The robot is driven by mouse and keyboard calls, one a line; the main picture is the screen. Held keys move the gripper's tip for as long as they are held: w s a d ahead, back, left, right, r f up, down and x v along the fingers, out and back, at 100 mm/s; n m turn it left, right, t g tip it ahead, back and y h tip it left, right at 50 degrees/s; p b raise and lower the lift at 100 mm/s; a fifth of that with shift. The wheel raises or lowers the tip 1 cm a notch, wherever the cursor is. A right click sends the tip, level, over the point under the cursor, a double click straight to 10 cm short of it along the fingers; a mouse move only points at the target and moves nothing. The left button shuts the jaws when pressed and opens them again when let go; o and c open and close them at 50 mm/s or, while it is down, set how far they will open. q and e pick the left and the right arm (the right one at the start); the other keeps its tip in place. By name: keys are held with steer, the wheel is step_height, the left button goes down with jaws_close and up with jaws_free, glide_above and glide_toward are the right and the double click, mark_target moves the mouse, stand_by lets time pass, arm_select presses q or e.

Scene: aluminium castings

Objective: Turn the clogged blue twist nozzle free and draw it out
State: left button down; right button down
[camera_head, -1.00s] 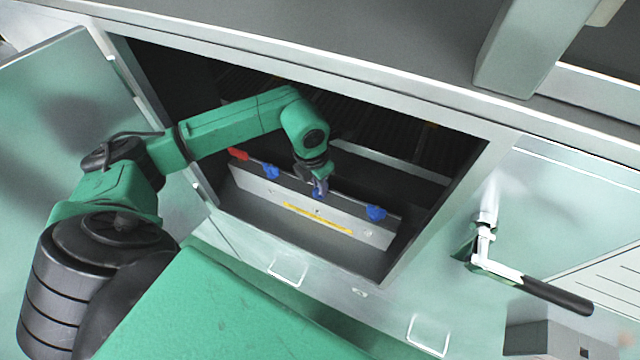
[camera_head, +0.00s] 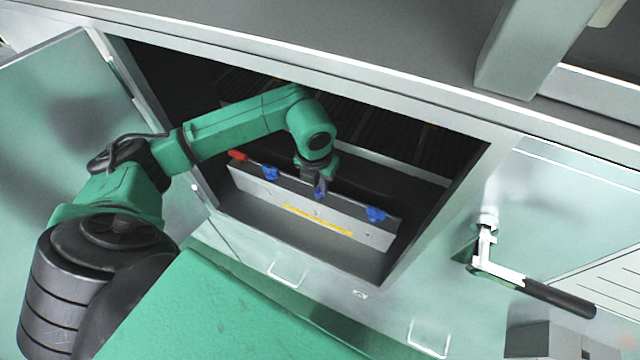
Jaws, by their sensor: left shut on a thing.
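My left gripper (camera_head: 320,184) reaches through the opening of the machine and is shut on the middle blue twist nozzle (camera_head: 319,194). The nozzle shows only in part below the jaws. It is at the upper edge of a light grey manifold bar (camera_head: 300,205) with a yellow strip. Another blue nozzle (camera_head: 270,173) sits on the bar to the left, and one more (camera_head: 376,214) to the right. I cannot tell from here which way the held nozzle is turned. My right gripper is not in view.
A red-handled part (camera_head: 238,155) lies at the bar's left end. The metal frame (camera_head: 440,225) of the opening surrounds my arm. An open green door (camera_head: 60,110) stands left. A lever with a black handle (camera_head: 560,298) sticks out at right.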

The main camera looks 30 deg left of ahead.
arm_select(q)
steer(key=shift+r+p, duration=0.35)
steer(key=shift+r, duration=0.4)
steer(key=shift+r, duration=0.1)
steer(key=shift+r+p, duration=1.3)
steer(key=shift+r, duration=1)
steer(key=shift+f, duration=0.15)
